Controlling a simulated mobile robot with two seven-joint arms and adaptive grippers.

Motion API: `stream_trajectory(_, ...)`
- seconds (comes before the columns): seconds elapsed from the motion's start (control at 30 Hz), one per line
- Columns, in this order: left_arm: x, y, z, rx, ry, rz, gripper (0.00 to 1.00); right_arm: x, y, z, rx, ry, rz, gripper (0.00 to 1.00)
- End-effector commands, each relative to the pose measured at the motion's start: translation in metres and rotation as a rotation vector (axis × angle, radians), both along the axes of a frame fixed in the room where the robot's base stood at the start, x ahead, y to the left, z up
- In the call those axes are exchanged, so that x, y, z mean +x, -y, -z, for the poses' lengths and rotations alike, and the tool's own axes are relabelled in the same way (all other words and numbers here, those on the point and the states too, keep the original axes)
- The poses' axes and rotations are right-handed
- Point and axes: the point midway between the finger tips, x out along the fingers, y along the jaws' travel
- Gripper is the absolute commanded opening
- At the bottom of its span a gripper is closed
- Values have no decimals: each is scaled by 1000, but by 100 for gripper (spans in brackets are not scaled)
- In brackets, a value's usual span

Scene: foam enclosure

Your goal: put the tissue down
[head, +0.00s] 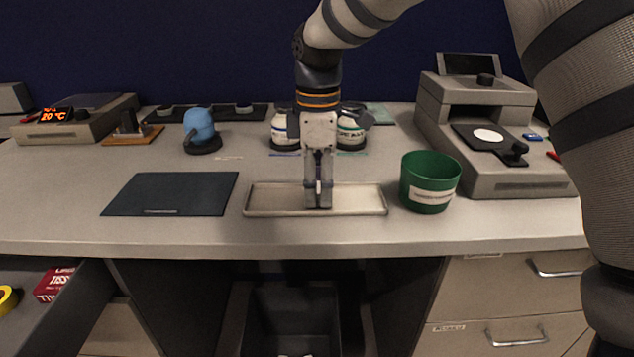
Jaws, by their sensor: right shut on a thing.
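My right gripper (318,203) points straight down over the middle of the shallow pale tray (265,200) at the front of the counter. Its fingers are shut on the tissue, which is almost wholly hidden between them. The fingertips are low, at the tray's floor or just above it; I cannot tell if they touch. My left gripper is not in view.
A green bin (430,183) stands right of the tray, a dark mat (172,194) lies left. Two jars (284,128) and a blue device (199,130) stand behind. A machine (478,115) is at right. An open drawer holds a red tissue box (54,284).

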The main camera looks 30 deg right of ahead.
Motion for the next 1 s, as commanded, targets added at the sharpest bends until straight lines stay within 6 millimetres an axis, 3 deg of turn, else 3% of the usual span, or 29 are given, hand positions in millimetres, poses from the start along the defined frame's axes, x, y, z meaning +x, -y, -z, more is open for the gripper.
stream_trajectory(0.33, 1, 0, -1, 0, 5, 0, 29, 0, 0, 2, 0, 4, 1, 27)
stream_trajectory(0.37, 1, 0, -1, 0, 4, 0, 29, 0, 0, 2, 0, 4, 1, 42)
stream_trajectory(0.4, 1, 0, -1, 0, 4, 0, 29, 0, 0, 2, 0, 4, 1, 44)
stream_trajectory(0.7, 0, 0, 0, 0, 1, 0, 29, 0, 0, -1, 0, 4, 1, 44)
stream_trajectory(0.77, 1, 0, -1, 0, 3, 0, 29, 1, 0, -10, 0, 8, 1, 44)
stream_trajectory(1.0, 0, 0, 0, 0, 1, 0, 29, 2, 0, -74, -1, 9, 1, 44)
